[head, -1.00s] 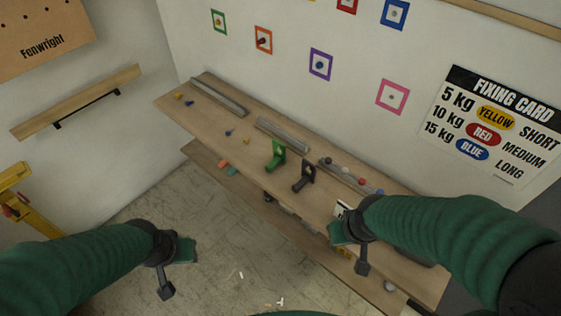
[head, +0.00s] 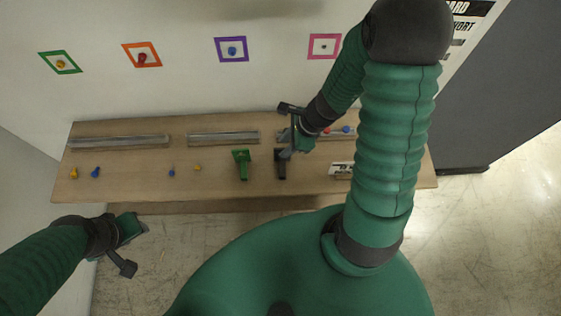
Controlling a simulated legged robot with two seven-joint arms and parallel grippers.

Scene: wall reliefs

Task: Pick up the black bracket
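The black bracket (head: 281,165) stands on the wooden bench (head: 120,185), just right of the green bracket (head: 241,164). My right gripper (head: 291,149) points down at the top of the black bracket and overlaps it in the head view. I cannot tell if it touches the bracket, and its finger gap is not clear. The bracket's upper part is partly hidden by the gripper. My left gripper (head: 136,228) is low at the left, in front of the bench and away from the brackets. Its finger opening is not clear.
Grey rails (head: 224,138) lie along the back of the bench. Small yellow and blue pegs (head: 95,172) lie at its left. A white label (head: 341,169) is right of the black bracket. Coloured square frames (head: 231,49) hang on the wall.

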